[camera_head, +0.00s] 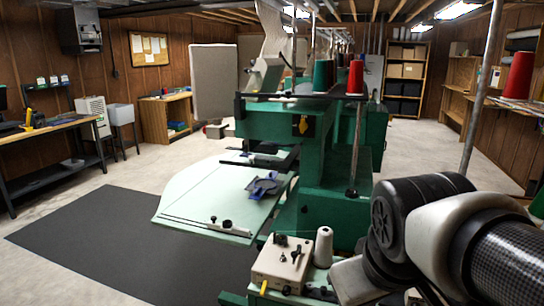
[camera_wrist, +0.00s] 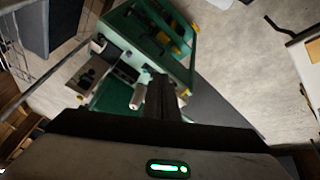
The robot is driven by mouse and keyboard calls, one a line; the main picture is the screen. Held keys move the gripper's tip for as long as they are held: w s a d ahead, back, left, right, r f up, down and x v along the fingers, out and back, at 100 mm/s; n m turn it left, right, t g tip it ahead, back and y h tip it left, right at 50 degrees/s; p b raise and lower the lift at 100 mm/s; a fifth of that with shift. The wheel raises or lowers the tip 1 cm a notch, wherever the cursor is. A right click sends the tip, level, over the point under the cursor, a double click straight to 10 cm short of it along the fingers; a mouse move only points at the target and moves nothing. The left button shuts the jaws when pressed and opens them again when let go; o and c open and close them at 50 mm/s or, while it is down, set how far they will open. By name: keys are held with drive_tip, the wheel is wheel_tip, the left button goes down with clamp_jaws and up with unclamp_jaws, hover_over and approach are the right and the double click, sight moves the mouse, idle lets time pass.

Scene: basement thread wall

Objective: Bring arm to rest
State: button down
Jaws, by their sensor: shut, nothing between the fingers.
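My arm (camera_head: 425,235) fills the lower right of the head view, bent at a dark joint, with a pale link running down to the bottom edge. The gripper end is not visible in the head view. In the wrist view my gripper (camera_wrist: 164,92) shows as dark fingers, shut and empty, rising from the wide dark body along the bottom. The fingers appear in front of the green machine (camera_wrist: 150,50), and I cannot tell the gap between them. A white thread cone (camera_wrist: 138,97) appears just left of the fingers; a white cone also stands in the head view (camera_head: 323,247).
The green machine (camera_head: 285,150) with thread cones stands close to my arm. A cream control box (camera_head: 291,262) sits near the pale link. A metal pole (camera_head: 482,85) rises behind the arm. Free floor lies left on the dark mat (camera_head: 95,235) and at the back right.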

wheel_tip(320, 180, up, 15)
drive_tip(key=s+m+p, duration=0.2)
drive_tip(key=m+p, duration=0.1)
drive_tip(key=p, duration=1.1)
drive_tip(key=shift+s+a+r+y+p, duration=0.2)
drive_tip(key=shift+s+y+p, duration=0.1)
drive_tip(key=shift+y, duration=0.1)
